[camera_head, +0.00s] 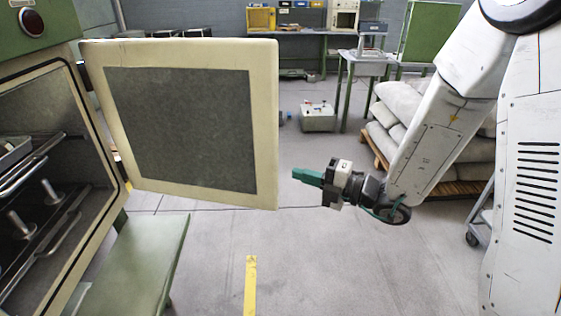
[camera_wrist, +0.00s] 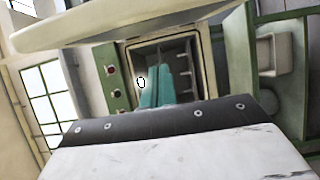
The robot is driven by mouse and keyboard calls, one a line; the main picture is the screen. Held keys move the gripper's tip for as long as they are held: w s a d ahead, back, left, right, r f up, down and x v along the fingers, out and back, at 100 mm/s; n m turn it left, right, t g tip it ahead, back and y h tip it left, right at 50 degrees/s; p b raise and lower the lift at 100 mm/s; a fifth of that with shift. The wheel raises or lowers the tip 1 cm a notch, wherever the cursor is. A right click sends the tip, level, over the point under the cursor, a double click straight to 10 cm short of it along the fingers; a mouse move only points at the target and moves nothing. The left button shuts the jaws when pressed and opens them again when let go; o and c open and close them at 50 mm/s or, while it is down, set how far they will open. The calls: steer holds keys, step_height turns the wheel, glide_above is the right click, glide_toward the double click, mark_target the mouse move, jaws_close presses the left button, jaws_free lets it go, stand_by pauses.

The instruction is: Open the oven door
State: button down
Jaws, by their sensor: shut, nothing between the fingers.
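The oven door (camera_head: 190,128), a cream panel with a dark grey inner face, stands swung wide open from the oven (camera_head: 95,215) at the left of the head view. In the wrist view the door (camera_wrist: 110,24) crosses the top, and the open oven cavity (camera_wrist: 176,52) shows beyond. My gripper (camera_head: 296,174) has teal fingers, shut and empty, just right of the door's free edge with a small gap. The fingers also show in the wrist view (camera_wrist: 154,88). The door's outer face and any handle are hidden in the head view.
Racks (camera_head: 40,160) with metal parts fill the oven. A green bench (camera_head: 145,260) stands below the door. A pallet of sacks (camera_head: 400,110) lies behind my arm. A small grey box (camera_head: 318,118) sits on the floor farther back. The central floor is clear.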

mark_target(271, 156)
steer(key=x, duration=0.3)
steer(key=w+x, duration=0.1)
steer(key=x, duration=0.2)
steer(key=w+d+x, duration=0.1)
steer(key=x, duration=0.3)
steer(key=shift+w, duration=0.15)
steer(key=shift+w+d, duration=0.2)
steer(key=shift+w, duration=0.5)
